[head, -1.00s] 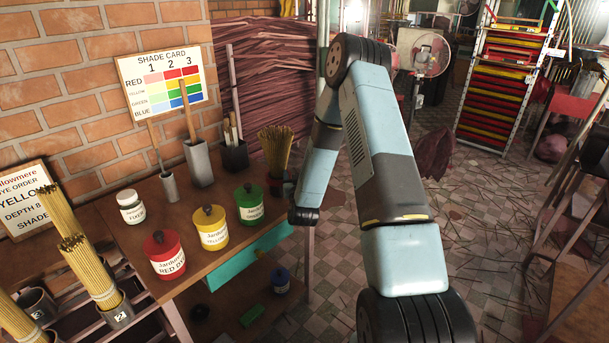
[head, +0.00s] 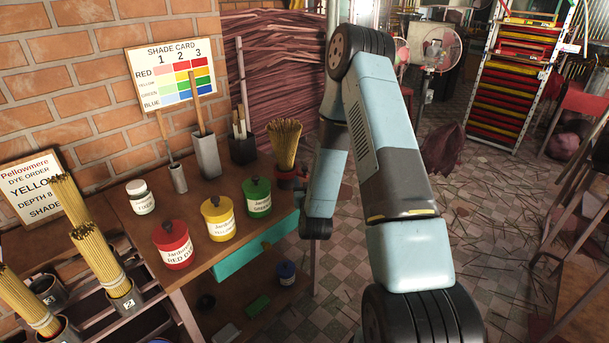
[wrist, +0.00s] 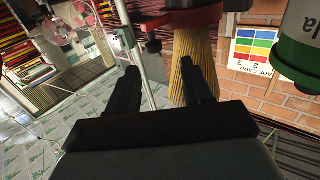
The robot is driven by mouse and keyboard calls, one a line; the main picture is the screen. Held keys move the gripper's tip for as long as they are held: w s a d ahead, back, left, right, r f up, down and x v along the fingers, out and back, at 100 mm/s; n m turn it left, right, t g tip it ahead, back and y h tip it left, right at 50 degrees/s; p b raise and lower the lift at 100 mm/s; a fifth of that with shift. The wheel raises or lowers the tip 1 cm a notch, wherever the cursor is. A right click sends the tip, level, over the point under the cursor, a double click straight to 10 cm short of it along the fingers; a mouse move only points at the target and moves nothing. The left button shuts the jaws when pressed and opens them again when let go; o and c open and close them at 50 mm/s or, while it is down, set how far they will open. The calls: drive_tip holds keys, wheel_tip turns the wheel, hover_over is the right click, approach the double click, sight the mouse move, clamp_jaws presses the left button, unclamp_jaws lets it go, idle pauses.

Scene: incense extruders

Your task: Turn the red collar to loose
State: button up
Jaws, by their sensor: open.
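A red ring-shaped holder (head: 286,177) sits around the foot of an upright bundle of incense sticks (head: 285,140) at the right end of the wooden table. It shows upside down in the wrist view as a red band (wrist: 187,20) with a dark knob-like part at its left. It is the only red collar-like part I see; I cannot tell its setting. My gripper (wrist: 160,85) is open and empty in the wrist view, its two dark fingers spread toward the holder and bundle, apparently without touching the holder. In the head view my forearm hides most of the gripper.
Lidded red (head: 173,250), yellow (head: 217,222) and green (head: 257,200) jars stand along the table's front edge (head: 205,272), left of the holder. A teal drawer front (head: 255,248) hangs below. Grey and black stick holders stand behind. The tiled floor right of the table is strewn with sticks.

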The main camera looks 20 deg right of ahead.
drive_tip(key=shift+s+a, duration=0.15)
drive_tip(key=shift+s, duration=0.75)
drive_tip(key=shift+s+a, duration=0.2)
drive_tip(key=shift+s, duration=0.7)
drive_tip(key=shift+s+a, duration=0.15)
drive_tip(key=shift+s, duration=0.75)
drive_tip(key=shift+c, duration=0.2)
